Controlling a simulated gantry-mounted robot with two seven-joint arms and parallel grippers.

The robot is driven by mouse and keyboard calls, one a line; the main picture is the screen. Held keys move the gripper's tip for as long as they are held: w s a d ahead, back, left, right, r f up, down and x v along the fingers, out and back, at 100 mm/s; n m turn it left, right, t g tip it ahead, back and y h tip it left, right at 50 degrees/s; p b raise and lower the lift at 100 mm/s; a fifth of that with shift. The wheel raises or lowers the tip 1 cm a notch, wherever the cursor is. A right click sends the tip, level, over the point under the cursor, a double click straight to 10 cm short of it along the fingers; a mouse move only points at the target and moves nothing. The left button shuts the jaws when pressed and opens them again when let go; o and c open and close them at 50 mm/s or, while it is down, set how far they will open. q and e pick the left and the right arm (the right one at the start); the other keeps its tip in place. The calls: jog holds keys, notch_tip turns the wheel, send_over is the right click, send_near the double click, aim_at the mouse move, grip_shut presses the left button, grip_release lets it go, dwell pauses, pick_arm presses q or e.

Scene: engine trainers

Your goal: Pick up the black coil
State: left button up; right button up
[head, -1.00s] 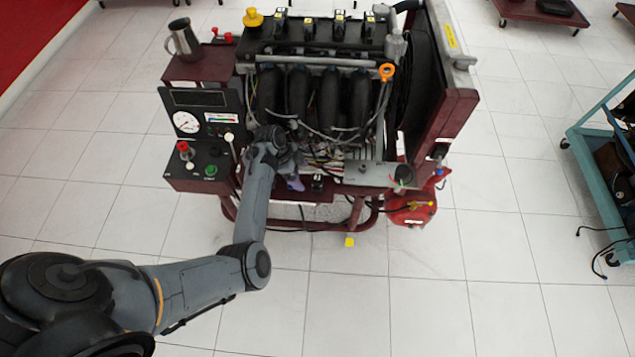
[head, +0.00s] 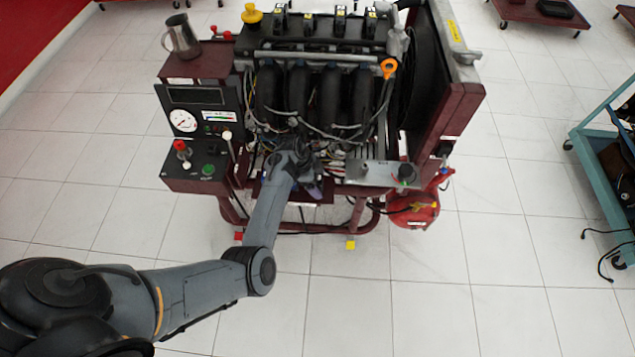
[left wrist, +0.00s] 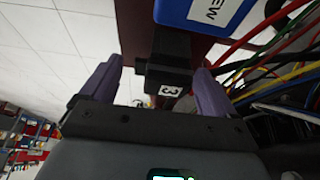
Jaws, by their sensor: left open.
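A black coil (left wrist: 165,62) with a white label reading "3" shows in the left wrist view at the edge of a dark red ledge (left wrist: 130,25). My left gripper (left wrist: 157,72) is open, with one purple finger on each side of the coil. Gaps show between the fingers and the coil. In the head view my left gripper (head: 313,187) is low at the front of the engine trainer, over the dark red front shelf, and hides the coil there. My right gripper is not in view.
The engine (head: 315,95) and its wiring stand just behind the gripper. A blue box (left wrist: 205,12) and coloured wires (left wrist: 275,60) are close to the fingers. A gauge panel (head: 200,120) is at left, a metal plate (head: 375,172) at right. The floor in front is mostly clear.

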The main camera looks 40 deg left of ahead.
pick_arm(q)
jog(key=c, duration=1.2)
jog(key=shift+r, duration=0.1)
